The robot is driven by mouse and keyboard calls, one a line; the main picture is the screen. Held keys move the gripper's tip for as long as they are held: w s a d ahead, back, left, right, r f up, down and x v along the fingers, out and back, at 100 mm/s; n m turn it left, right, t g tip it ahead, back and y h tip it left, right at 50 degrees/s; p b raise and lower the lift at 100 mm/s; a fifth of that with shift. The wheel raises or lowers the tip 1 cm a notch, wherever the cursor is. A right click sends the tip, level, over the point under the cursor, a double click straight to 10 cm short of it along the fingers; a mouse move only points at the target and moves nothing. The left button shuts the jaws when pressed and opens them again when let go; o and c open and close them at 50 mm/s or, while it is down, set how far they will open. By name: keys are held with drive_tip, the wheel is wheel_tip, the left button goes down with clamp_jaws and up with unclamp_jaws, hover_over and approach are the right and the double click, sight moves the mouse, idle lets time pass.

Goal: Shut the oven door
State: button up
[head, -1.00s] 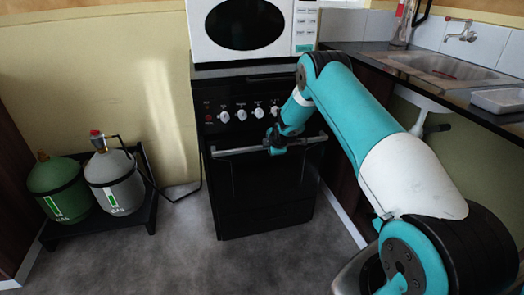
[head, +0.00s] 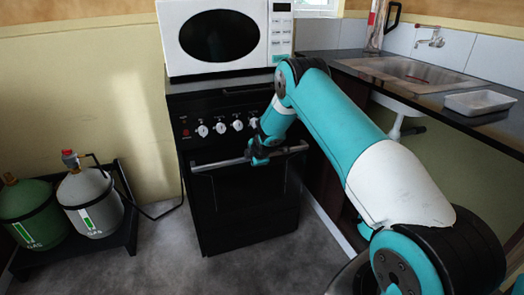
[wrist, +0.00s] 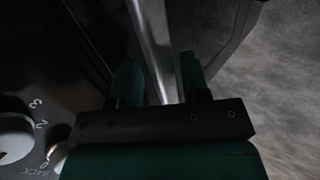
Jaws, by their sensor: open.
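The black oven (head: 245,218) stands under the microwave. Its door (head: 240,190) looks upright and close to the oven front; I cannot tell whether a small gap is left. The silver handle bar (head: 213,165) runs across the top of the door. My gripper (head: 258,159) is at the middle of the handle. In the wrist view, the handle (wrist: 155,45) passes between the two green fingers of my gripper (wrist: 160,82), which stand apart on either side of it. Whether a finger touches the bar is not clear.
A white microwave (head: 222,36) sits above the oven. Knobs (head: 220,127) line the panel above the handle. Grey (head: 90,203) and green (head: 32,213) gas bottles stand on a low black stand at left. The sink counter (head: 450,105) borders the right. Grey floor is clear in front.

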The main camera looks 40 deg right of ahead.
drive_tip(key=p+v, duration=0.1)
drive_tip(key=v, duration=1.5)
drive_tip(key=shift+r, duration=0.15)
drive_tip(key=shift+s+a, duration=0.1)
drive_tip(key=shift+s, duration=0.05)
